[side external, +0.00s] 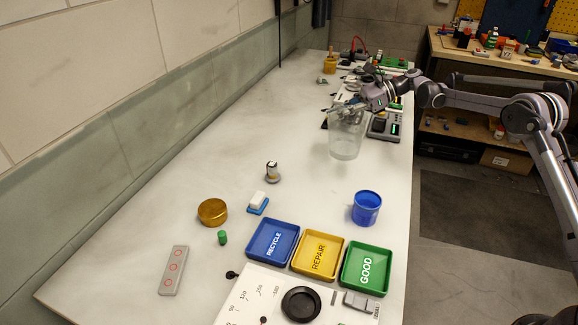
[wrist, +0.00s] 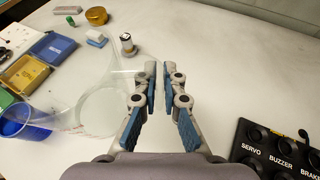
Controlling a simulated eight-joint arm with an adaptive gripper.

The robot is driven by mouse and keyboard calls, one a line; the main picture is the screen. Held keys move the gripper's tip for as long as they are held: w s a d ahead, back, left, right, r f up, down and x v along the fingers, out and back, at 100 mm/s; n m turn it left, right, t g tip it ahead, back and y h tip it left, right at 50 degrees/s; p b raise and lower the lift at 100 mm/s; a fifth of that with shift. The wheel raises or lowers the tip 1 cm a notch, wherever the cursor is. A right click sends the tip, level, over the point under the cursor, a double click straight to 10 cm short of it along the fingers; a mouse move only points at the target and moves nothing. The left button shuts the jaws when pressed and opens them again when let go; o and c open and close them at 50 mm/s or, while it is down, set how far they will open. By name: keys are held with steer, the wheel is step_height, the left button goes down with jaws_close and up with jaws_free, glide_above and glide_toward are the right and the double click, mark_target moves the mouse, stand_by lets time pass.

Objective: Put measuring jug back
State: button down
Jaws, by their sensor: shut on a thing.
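The measuring jug (side external: 345,138) is a clear, see-through vessel at the far right part of the bench in the side view. It also shows in the wrist view (wrist: 100,105), at the left of the fingers. My gripper (side external: 362,101) is at the jug's upper edge in the side view. In the wrist view my gripper (wrist: 159,95) has its blue-padded fingers close together, shut on a thin clear part of the jug. Whether the jug's base touches the bench is hard to tell.
Blue (side external: 273,241), yellow (side external: 317,255) and green (side external: 366,268) trays lie in front. A blue cup (side external: 367,208), a gold tin (side external: 212,212) and a small metal-based object (side external: 272,172) stand nearby. A black button panel (wrist: 280,152) is right of my gripper. The bench's left-middle is clear.

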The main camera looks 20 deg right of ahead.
steer(key=s+d+r+m+t+h, duration=0.35)
steer(key=s+d+m+t, duration=0.2)
steer(key=d, duration=0.55)
steer(key=w+a+f, duration=0.2)
steer(key=a, duration=0.1)
steer(key=w+a+f, duration=0.1)
steer(key=a+f, duration=0.1)
steer(key=a, duration=0.1)
steer(key=w+a+f, duration=0.2)
steer(key=a, duration=0.2)
steer(key=shift+w+a, duration=0.1)
steer(key=shift+w, duration=0.25)
steer(key=shift+f, duration=2.05)
steer(key=shift+f, duration=0.15)
steer(key=c, duration=1.5)
jaws_free()
